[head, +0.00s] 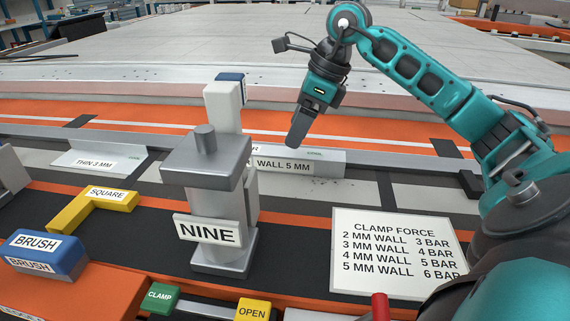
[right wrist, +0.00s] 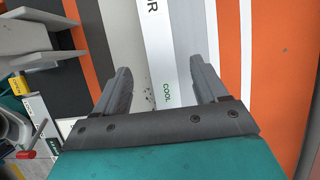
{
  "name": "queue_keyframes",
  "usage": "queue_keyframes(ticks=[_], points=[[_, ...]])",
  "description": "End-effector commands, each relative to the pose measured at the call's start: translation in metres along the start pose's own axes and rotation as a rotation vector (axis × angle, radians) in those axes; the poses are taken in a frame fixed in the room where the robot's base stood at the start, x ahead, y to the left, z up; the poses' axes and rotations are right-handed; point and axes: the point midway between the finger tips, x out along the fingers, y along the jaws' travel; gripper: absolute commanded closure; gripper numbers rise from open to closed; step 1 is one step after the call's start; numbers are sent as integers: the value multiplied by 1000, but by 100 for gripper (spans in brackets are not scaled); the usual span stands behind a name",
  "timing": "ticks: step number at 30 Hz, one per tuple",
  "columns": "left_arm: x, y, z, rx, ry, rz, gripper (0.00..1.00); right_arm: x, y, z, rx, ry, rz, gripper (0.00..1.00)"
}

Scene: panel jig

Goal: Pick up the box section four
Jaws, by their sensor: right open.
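The box section four (head: 330,159) is a pale grey bar lying on the striped bench, with a "WALL 5 MM" label on its near side; the clamp post hides its left part in the head view. In the right wrist view the box section (right wrist: 165,50) shows its top with letters ending in "UR" and green "COOL" lettering. My right gripper (head: 297,138) points down above the bar. Its open fingers (right wrist: 160,68) lie one on each side of the bar in the picture, with nothing held. Contact cannot be told. My left gripper is not in view.
A grey clamp marked "NINE" (head: 209,231) stands left of the bar. A "THIN 3 MM" piece (head: 98,162), a yellow square (head: 92,208) and a blue brush (head: 45,254) lie further left. A clamp force card (head: 393,254) lies at front right.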

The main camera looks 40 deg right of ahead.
Motion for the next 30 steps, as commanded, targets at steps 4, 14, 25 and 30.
queue_keyframes(ticks=[4, 14, 25, 30], points=[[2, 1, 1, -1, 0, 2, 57, 12, 0, 0, 1, -2, 1, 28], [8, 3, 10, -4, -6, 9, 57, 56, 0, -1, 1, -2, 2, 28], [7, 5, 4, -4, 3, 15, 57, 63, 0, 0, 1, -1, -1, 31], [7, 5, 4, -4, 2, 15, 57, 63, 0, 0, 1, -1, -1, 47]])
